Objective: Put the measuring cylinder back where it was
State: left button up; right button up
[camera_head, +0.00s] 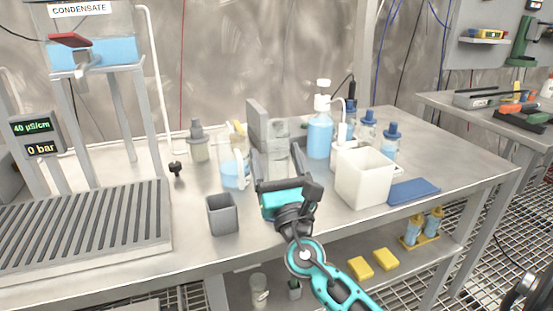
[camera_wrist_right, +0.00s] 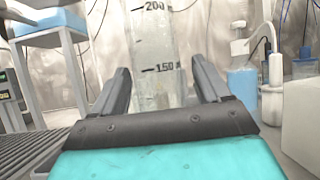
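The measuring cylinder (camera_wrist_right: 155,50) is clear, with black marks at 200 and 150. It stands upright in front of my right gripper (camera_wrist_right: 160,85) in the right wrist view. The gripper's two dark fingers are spread apart, one on either side of the cylinder's lower part, with slight gaps showing. In the head view the cylinder (camera_head: 278,142) looks pale and see-through, and my right gripper (camera_head: 283,170) reaches toward it from the front. The cylinder's base is hidden behind the gripper.
A grey cup (camera_head: 222,215) stands left of my right gripper, with a beaker (camera_head: 233,175) behind it. A white square container (camera_head: 364,180) and blue pad (camera_head: 414,191) are at right. A blue wash bottle (camera_head: 320,135) and capped bottles stand behind. A slatted rack (camera_head: 85,225) fills the left.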

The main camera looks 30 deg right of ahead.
jog(key=shift+r, duration=0.15)
jog(key=shift+s+a+f, duration=0.1)
jog(key=shift+s+f, duration=0.15)
jog(key=b+v, duration=0.2)
jog(key=v, duration=0.9)
jog(key=shift+s, duration=0.2)
